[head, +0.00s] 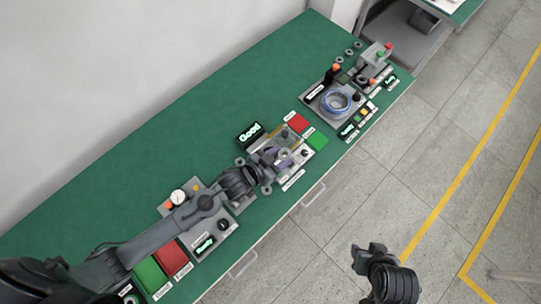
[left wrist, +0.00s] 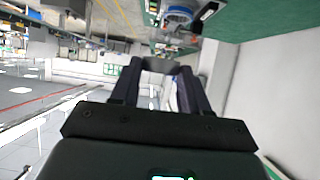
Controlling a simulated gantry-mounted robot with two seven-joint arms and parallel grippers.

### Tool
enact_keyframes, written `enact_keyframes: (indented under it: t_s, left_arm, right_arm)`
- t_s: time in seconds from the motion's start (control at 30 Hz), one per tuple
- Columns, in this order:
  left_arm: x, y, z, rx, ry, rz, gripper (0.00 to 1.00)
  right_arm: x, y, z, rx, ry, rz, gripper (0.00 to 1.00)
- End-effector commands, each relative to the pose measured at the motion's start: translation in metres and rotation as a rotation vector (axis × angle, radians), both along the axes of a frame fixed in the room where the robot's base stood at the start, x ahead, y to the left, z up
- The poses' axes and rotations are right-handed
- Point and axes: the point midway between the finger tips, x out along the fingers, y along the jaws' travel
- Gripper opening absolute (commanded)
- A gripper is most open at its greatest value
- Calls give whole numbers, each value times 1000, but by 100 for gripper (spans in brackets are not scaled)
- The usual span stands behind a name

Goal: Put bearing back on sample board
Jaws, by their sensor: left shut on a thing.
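My left gripper (head: 272,164) is over the middle station on the green bench, beside the lit "Good" display (head: 250,136). In the left wrist view its two dark fingers (left wrist: 160,88) are shut on a grey rounded piece (left wrist: 160,64), which appears to be the bearing. In the head view the gripper largely hides this piece. I cannot tell for sure which plate is the sample board; the middle station's plate (head: 299,154) lies under and beside the gripper. My right gripper (head: 370,258) hangs over the floor, away from the bench; its jaw opening is unclear.
Red (head: 299,123) and green (head: 317,140) pads lie beside the middle station. A station with a blue ring (head: 336,101) stands farther right. Small rings (head: 349,55) lie near the far end. A gauge station (head: 179,197) is beside my left arm. The bench's back strip is clear.

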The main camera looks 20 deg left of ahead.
Motion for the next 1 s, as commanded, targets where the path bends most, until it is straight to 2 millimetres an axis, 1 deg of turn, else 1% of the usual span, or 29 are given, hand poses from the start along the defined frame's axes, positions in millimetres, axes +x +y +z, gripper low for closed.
enact_keyframes:
  t_s: [0.03,0.1,0.3,0.5,0.6,0.7,0.77,0.9,1.0]
  left_arm:
    - [6,-5,-30,3,-5,-41,10]
    - [11,-12,-49,2,-4,-98,10]
    - [30,-21,-95,2,-7,-227,10]
    - [56,-21,-130,1,-6,-320,10]
    - [72,-19,-141,1,-6,-353,10]
    - [89,-15,-146,2,-8,-371,10]
    - [101,-13,-146,2,-8,-372,10]
    - [124,-11,-139,1,-7,-367,10]
    - [135,-10,-132,1,-6,-365,10]
  right_arm:
    - [0,-1,-31,-3,3,1,43]
    - [0,-1,-50,-5,2,2,43]
    - [0,-1,-103,-7,-1,4,43]
    - [0,-1,-156,-5,-2,4,43]
    - [0,-1,-182,-4,-3,3,43]
    - [0,0,-206,-1,-2,2,43]
    - [0,0,-219,0,-2,0,43]
    - [0,1,-244,3,-2,-1,43]
    - [0,1,-256,4,-1,-3,43]
